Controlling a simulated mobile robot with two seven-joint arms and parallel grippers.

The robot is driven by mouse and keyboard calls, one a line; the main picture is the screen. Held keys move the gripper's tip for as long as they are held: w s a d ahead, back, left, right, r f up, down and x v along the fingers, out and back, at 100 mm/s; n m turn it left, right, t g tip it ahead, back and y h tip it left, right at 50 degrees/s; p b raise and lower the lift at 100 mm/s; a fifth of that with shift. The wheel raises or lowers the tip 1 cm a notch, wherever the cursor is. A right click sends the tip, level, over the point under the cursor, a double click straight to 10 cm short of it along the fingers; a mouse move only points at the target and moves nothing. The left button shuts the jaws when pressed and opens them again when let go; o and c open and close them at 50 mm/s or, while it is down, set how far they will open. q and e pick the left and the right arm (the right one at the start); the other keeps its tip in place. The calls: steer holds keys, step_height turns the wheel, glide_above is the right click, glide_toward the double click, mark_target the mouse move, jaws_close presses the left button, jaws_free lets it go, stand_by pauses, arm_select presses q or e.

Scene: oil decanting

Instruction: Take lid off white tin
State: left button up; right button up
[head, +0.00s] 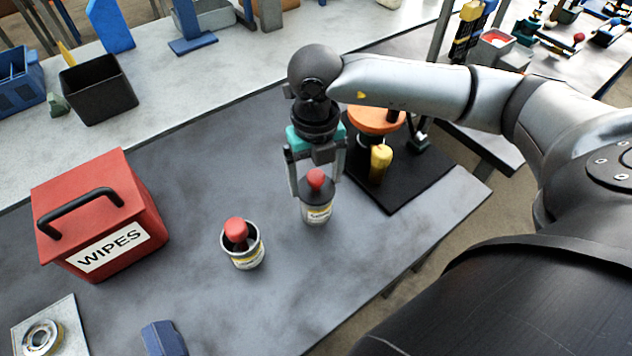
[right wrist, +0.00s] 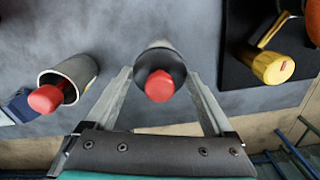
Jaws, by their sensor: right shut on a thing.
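A pale tin (head: 318,214) with a white and yellow label stands upright on the grey bench. Its dark lid (head: 317,192) has a red knob (head: 316,177) and appears seated on the tin. My right gripper (head: 317,186) points down from above, with one finger on each side of the lid. The lid and knob also show between the fingers in the right wrist view (right wrist: 159,85). A second white-rimmed tin (head: 246,259) stands to the left, with a red-topped piece (head: 236,229) at its mouth. My left gripper is not in view.
A red WIPES box (head: 105,205) stands at the left. A black mat (head: 405,190) with an orange-topped device (head: 376,119) and a yellow part (head: 380,163) lies right of the gripped tin. A blue block (head: 164,338) lies in front. Bench between box and tins is clear.

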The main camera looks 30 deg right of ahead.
steer(key=c, duration=0.4)
steer(key=shift+r, duration=0.1)
steer(key=shift+c, duration=0.2)
